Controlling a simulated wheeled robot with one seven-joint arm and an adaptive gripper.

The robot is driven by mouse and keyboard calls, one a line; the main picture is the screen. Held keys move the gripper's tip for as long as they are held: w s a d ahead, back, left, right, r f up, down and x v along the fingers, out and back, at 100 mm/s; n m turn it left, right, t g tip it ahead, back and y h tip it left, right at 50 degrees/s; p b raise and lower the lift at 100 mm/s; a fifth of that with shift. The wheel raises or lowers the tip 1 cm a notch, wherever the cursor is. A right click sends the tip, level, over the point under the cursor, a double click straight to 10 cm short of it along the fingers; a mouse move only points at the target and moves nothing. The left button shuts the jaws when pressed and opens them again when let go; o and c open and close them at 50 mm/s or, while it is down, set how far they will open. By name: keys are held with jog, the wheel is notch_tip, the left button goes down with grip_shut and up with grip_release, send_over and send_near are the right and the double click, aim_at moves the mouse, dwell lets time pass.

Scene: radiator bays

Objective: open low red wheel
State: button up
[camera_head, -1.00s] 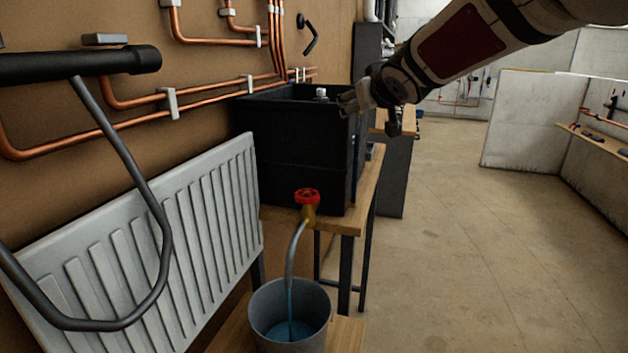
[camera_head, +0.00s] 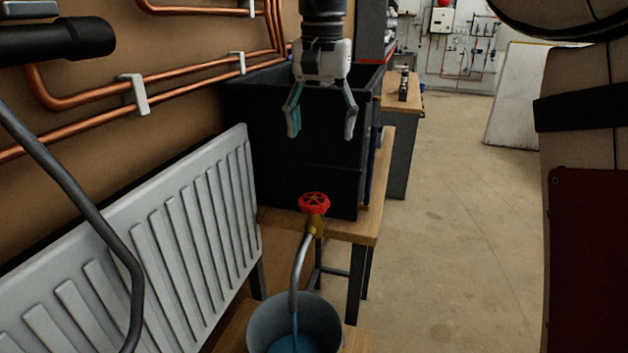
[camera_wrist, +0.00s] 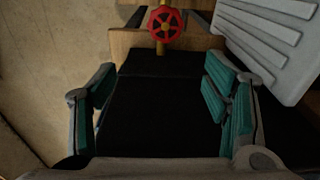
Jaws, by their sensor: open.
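The red wheel (camera_head: 314,203) sits on a brass valve low at the front of the black tank (camera_head: 290,165). A grey spout curves down from the valve, and blue water runs from it into a grey bucket (camera_head: 262,330). My gripper (camera_head: 320,122) is open and empty, pointing down in front of the tank's upper part, above the wheel and apart from it. In the wrist view the red wheel (camera_wrist: 166,24) shows at the top, beyond the open fingers (camera_wrist: 165,112). The black tank fills the space between the fingers.
A white radiator (camera_head: 190,230) stands at the left, with copper pipes (camera_head: 130,90) on the wall above it. A dark bent bar (camera_head: 75,190) crosses the left foreground. The wooden bench (camera_head: 352,228) carries the tank. Open floor (camera_head: 450,220) lies to the right.

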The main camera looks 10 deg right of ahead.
aim_at(314, 199)
jog(key=shift+g, duration=0.4)
jog(key=f+p, duration=0.1)
jog(key=f, duration=0.3)
jog(key=a+f+p, duration=0.1)
jog(key=f, duration=0.8)
jog(key=shift+s+a+f+p, duration=0.2)
jog(key=shift+f+p, duration=0.1)
jog(key=shift+p, duration=0.1)
jog(key=c, duration=1.2)
jog(key=shift+o, duration=0.2)
